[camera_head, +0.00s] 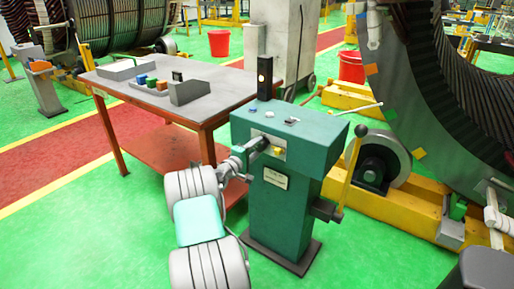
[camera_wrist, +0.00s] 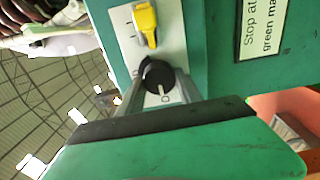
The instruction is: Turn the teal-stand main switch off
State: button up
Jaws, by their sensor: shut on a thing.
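The teal stand (camera_head: 283,200) stands upright in the middle of the head view. A pale switch plate is on its upper front, with a yellow handle (camera_head: 278,151). In the wrist view the plate (camera_wrist: 122,22) carries the same yellow handle (camera_wrist: 146,25) and a black round knob (camera_wrist: 158,74). The knob's white line points down in the picture, toward a small mark that looks like an O. My gripper (camera_wrist: 160,82) has a grey finger on each side of the knob and is shut on it. In the head view my gripper (camera_head: 258,146) meets the stand's front, hiding the knob.
A dark upright post with a light (camera_head: 265,78) stands behind the stand's top. A table (camera_head: 222,88) with small coloured blocks is at back left. A large stator ring (camera_head: 430,90) is at right.

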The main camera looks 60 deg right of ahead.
jog(key=o, duration=1.4)
jog(key=shift+c, duration=0.2)
jog(key=shift+a, duration=0.15)
jog(key=w+a, duration=0.1)
jog(key=a, duration=0.6)
jog(key=shift+w+a, duration=0.15)
jog(key=shift+a, duration=0.1)
